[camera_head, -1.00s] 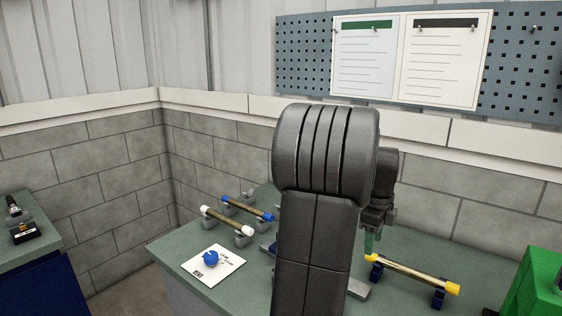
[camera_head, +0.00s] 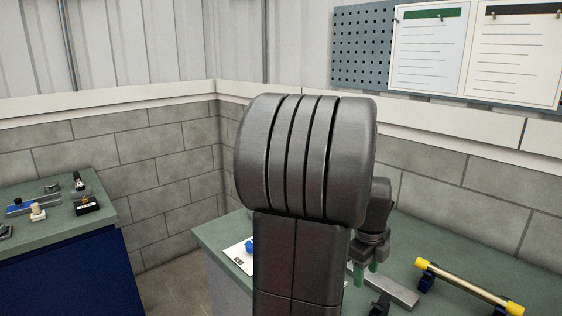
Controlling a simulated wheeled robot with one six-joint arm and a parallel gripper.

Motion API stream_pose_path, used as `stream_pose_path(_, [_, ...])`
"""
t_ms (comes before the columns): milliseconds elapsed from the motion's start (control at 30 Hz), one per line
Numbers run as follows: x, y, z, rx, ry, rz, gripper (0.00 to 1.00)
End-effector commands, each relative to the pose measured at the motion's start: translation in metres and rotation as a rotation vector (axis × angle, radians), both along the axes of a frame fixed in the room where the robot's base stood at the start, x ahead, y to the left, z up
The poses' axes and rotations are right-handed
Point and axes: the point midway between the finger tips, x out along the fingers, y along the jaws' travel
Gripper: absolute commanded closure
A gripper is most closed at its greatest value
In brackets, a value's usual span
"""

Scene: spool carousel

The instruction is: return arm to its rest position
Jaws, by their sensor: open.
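My arm's dark grey links stand upright in the middle of the view and hide much of the bench behind them. My gripper (camera_head: 366,272) shows to the right of these links, low over the green bench (camera_head: 212,236). Its green fingertips point down, are open, and show nothing between them. It is left of a brass rod with yellow end caps (camera_head: 468,284) and apart from it. The rod rests on dark blue supports.
A white card (camera_head: 238,256) and a partly hidden blue knob (camera_head: 249,246) lie at the bench's left end. A grey bar (camera_head: 392,290) lies near my gripper. A second bench (camera_head: 60,235) with several small parts stands at left. Bare floor (camera_head: 170,292) lies between the benches.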

Motion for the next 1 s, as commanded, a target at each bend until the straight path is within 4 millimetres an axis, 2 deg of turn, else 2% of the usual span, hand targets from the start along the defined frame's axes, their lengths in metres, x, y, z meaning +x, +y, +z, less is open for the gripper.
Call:
stream_pose_path(100, [0.0, 0.0, -0.019, 0.001, 0.004, 0.001, 0.53])
stream_pose_path(333, [0.0, 0.0, -0.035, 0.0, 0.001, 0.001, 0.53])
stream_pose_path(733, [0.0, 0.0, -0.036, 0.001, -0.001, 0.001, 0.53])
stream_pose_path(1000, [-0.008, 0.011, -0.021, 0.018, -0.002, -0.001, 0.53])
